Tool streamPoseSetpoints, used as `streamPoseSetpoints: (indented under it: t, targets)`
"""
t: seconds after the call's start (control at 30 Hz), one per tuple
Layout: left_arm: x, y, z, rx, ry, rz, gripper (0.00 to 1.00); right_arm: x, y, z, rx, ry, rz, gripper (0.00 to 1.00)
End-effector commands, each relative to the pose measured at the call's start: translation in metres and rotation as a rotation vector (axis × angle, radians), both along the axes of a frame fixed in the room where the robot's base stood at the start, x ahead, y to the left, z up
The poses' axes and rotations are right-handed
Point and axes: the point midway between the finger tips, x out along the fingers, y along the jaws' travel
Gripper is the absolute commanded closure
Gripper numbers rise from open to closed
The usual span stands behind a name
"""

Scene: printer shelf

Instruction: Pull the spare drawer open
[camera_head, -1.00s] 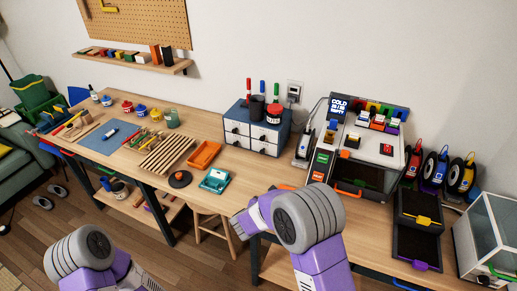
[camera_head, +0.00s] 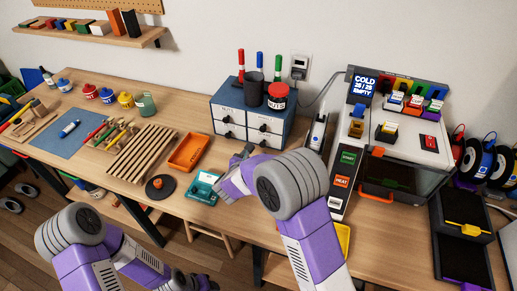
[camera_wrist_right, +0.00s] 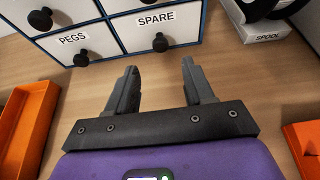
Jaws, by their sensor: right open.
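The spare drawer (camera_head: 264,138) is the lower right one in a small blue cabinet with white drawer fronts. It looks shut. In the right wrist view its label and front (camera_wrist_right: 156,20) are at the top, with a round black knob (camera_wrist_right: 160,42). My right gripper (camera_head: 242,154) is in front of the cabinet, low over the table. In the wrist view its two fingers (camera_wrist_right: 160,66) are apart and empty, pointing at the knob, which lies just beyond the tips and between them. My left arm is at the lower left; its fingers do not show.
The pegs drawer (camera_wrist_right: 72,40) is left of the spare drawer. An orange tray (camera_head: 188,152) and a teal box (camera_head: 205,187) lie left of my right gripper. A machine (camera_head: 395,130) stands to the right. A pen cup and a red nuts jar (camera_head: 277,96) stand on the cabinet.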

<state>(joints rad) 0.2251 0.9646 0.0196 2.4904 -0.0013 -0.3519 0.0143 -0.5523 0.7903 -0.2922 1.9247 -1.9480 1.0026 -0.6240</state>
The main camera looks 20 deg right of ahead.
Motion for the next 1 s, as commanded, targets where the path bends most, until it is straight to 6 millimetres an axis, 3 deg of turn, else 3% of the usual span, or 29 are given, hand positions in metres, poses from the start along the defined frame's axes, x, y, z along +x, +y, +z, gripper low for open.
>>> streamPoseSetpoints:
  t: [0.5,0.87,1.0]
  targets:
    - [0.0,0.0,-0.011,0.0,0.0,0.0,0.57,0.051,-0.035,-0.027,-0.001,0.0,-0.002,0.48]
    - [0.0,0.0,-0.012,0.0,0.0,0.0,0.57,0.057,-0.039,-0.029,0.0,0.0,0.0,0.48]
    - [0.0,0.0,-0.012,0.0,0.0,0.0,0.57,0.057,-0.039,-0.029,0.0,0.0,0.0,0.66]
